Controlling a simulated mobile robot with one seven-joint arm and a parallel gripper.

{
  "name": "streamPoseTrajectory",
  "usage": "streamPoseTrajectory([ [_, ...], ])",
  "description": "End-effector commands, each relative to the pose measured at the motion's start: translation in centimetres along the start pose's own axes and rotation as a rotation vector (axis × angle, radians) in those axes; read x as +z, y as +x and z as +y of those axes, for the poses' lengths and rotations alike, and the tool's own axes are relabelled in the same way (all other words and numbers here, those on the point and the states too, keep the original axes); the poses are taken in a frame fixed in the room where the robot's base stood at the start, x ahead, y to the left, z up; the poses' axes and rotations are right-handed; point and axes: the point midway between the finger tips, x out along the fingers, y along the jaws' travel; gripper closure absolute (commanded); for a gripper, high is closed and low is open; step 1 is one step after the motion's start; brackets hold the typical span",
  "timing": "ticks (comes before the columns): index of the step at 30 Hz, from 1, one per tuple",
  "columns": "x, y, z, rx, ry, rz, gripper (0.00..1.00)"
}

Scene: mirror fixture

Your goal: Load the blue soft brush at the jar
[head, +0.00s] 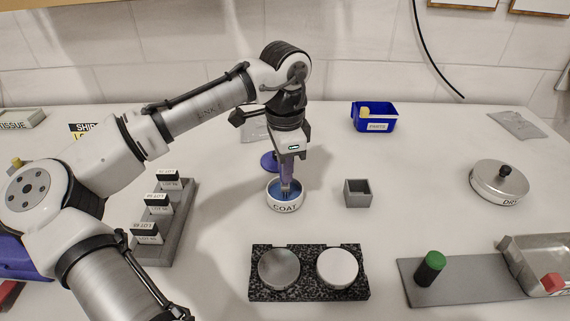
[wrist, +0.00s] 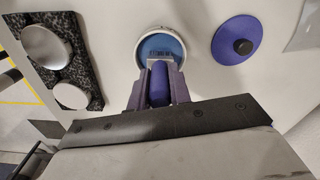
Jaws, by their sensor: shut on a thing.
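My gripper (head: 288,180) is shut on the blue soft brush (wrist: 160,84), whose blue handle sits between the fingers in the wrist view. The brush points down into the jar (head: 284,206), a round white pot labelled COAT with blue contents. The jar also shows in the wrist view (wrist: 141,63). The brush tip is at or inside the jar's mouth; how deep it sits, I cannot tell. The jar's blue lid (wrist: 240,40) with a dark knob lies on the table beside the jar, and is partly hidden behind my gripper in the head view (head: 268,163).
A speckled dark block (head: 309,292) with two round mirror discs stands in front of the jar. A small grey box (head: 358,193) is to the right. A grey rack of labelled cards (head: 180,225) is at left. A blue bin (head: 374,117) and a lidded DRY dish (head: 499,182) stand farther right.

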Motion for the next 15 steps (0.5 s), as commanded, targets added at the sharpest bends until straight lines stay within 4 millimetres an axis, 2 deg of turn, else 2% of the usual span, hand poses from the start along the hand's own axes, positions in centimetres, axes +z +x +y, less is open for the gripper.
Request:
streamPoseTrajectory([
  [7, 0.0, -0.1, 0.1, 0.004, 0.001, -0.002, 1.00],
  [15, 0.0, -2.3, 0.0, 0.002, 0.001, 0.000, 1.00],
])
